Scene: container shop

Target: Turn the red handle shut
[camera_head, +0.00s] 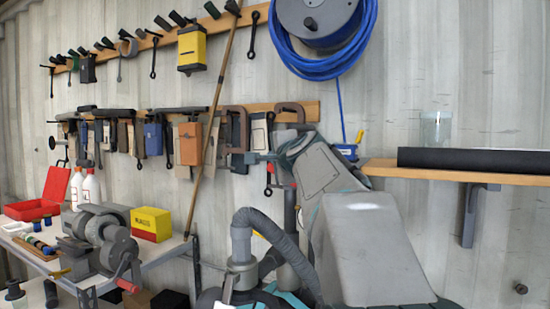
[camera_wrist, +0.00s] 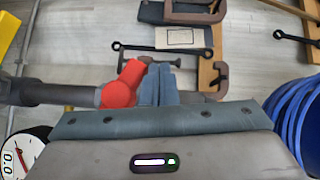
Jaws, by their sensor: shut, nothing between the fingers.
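In the wrist view a red handle (camera_wrist: 121,86) sits at the right end of a dark grey horizontal pipe (camera_wrist: 45,93). It slants up and to the right from the pipe end. My gripper (camera_wrist: 157,72) is shut and empty, its two blue-grey fingers together just right of the handle. The fingers are beside the handle, not around it. I cannot tell whether they touch it. In the head view my arm reaches toward the wall and largely hides this spot, so I cannot make out the handle there for certain.
A round gauge reading 0.0 (camera_wrist: 22,150) is at lower left in the wrist view. A blue hose coil (camera_wrist: 297,118) hangs to the right. Clamps and tools hang behind on the wall. In the head view a workbench (camera_head: 165,250) stands left and a wooden shelf (camera_head: 440,173) right.

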